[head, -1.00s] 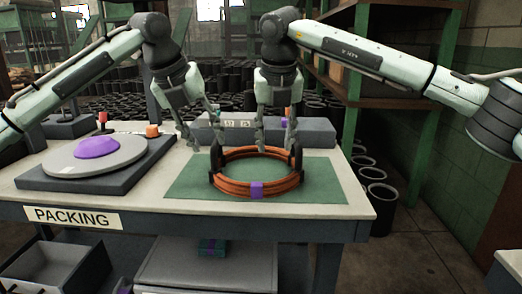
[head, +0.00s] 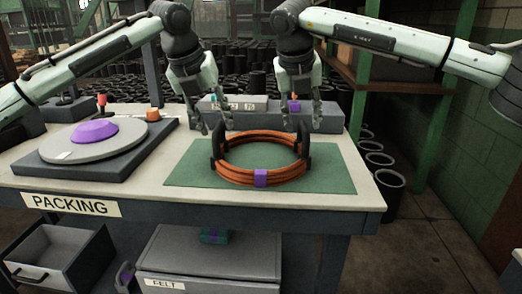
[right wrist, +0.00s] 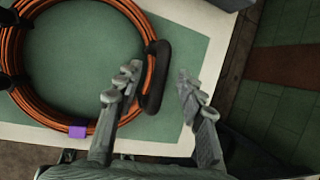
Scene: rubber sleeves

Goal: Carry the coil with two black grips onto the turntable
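The orange coil (head: 262,178) lies flat on a green mat (head: 335,179), with a purple tag at its front. It has two black grips, a left grip (head: 217,147) and a right grip (head: 306,142). The turntable (head: 93,139) is a grey disc with a purple patch, on a dark base at the left. My left gripper (head: 215,128) is open above the left grip. My right gripper (head: 303,120) is open above the right grip. In the right wrist view its fingers (right wrist: 153,92) are apart, with the right grip (right wrist: 157,77) below and between them; contact does not show.
A grey box (head: 233,104) with small labels stands behind the mat. Bare table lies between turntable and mat.

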